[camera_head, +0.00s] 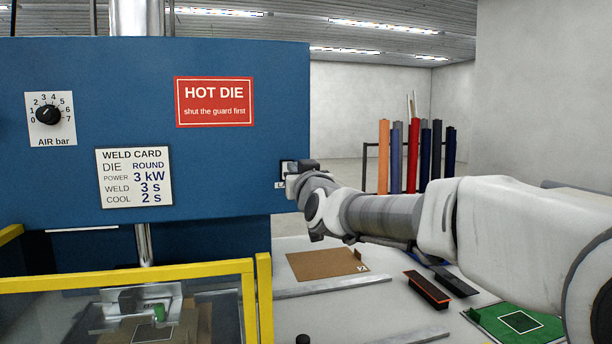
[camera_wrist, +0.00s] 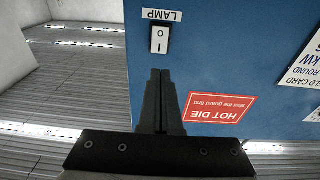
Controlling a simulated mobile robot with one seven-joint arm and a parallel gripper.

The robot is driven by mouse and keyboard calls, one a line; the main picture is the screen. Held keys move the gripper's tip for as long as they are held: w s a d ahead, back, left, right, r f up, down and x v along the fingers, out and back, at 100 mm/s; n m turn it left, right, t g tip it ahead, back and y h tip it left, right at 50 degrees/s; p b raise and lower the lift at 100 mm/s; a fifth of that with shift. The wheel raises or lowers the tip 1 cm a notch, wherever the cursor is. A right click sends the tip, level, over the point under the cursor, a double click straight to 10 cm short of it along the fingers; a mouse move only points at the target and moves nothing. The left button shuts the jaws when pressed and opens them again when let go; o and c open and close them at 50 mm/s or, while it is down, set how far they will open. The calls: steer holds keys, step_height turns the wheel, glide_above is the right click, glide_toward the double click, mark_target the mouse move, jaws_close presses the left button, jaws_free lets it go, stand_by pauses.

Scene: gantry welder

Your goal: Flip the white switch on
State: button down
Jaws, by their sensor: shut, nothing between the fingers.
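The white switch (camera_wrist: 159,40) is a small rocker in a dark frame on the blue machine panel, marked I and O. Its LAMP label (camera_wrist: 162,15) appears upside down in the wrist view. My gripper (camera_wrist: 160,72) is shut and empty, its fingertips just below the switch in that picture and apart from it there. In the head view my gripper (camera_head: 292,170) is at the right edge of the blue panel (camera_head: 240,150) and hides most of the switch. I cannot tell how far the tips are from the panel.
A red HOT DIE sign (camera_head: 214,102), a weld card (camera_head: 134,178) and an air knob (camera_head: 48,114) are on the panel. A yellow-framed guard (camera_head: 130,275) stands below. The bench (camera_head: 330,320) holds a brown board (camera_head: 325,264), a dark block (camera_head: 427,289) and a green tray (camera_head: 490,325).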

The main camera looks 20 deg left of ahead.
steer(key=r+b+v, duration=0.1)
steer(key=r+v, duration=0.1)
steer(key=v, duration=0.6)
steer(key=shift+f, duration=0.15)
